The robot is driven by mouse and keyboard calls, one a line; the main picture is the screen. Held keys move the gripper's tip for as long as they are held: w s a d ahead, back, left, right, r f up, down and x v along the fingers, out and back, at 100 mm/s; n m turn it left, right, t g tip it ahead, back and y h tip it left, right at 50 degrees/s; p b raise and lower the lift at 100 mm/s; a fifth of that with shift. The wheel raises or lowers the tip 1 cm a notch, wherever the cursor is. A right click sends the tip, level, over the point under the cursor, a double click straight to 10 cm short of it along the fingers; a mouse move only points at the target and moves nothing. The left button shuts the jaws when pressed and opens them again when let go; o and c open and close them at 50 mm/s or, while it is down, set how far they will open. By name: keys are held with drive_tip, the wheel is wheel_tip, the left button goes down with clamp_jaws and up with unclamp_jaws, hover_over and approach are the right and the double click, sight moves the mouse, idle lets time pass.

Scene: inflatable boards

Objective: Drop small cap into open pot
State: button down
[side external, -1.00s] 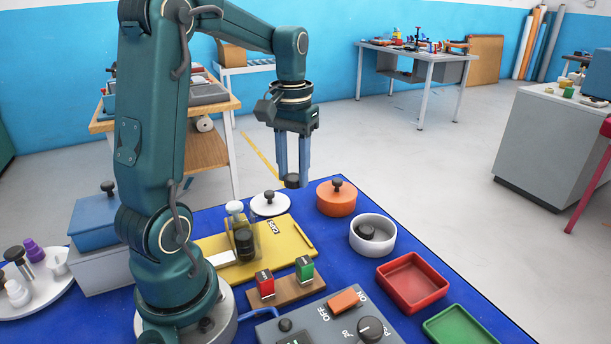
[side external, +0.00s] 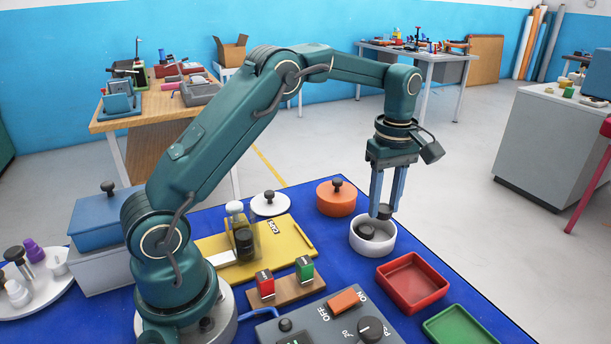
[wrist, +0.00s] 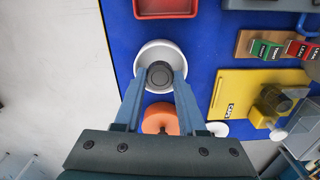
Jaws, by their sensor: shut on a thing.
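The small dark cap (side external: 384,211) is held between the fingertips of my gripper (side external: 384,207), which is shut on it. The open white pot (side external: 373,250) stands on the blue mat just below. The cap is over the far right part of the pot in the side view, close above its rim. The cap hides much of the pot's inside there.
A closed orange pot (side external: 336,201) stands behind the white pot, with a white lid (side external: 269,205) left of it. A red tray (side external: 411,283) and a green tray (side external: 461,328) are at the front right. A yellow board (side external: 280,237) and a control box (side external: 330,325) lie left.

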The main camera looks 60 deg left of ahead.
drive_tip(key=shift+f, duration=3.45)
drive_tip(key=shift+d, duration=0.1)
drive_tip(key=shift+c, duration=2)
unclamp_jaws()
drive_tip(key=shift+r, duration=0.1)
drive_tip(key=shift+w+d+r, duration=0.1)
drive_tip(key=shift+r, duration=0.95)
drive_tip(key=shift+o, duration=0.6)
drive_tip(key=shift+r, duration=2.35)
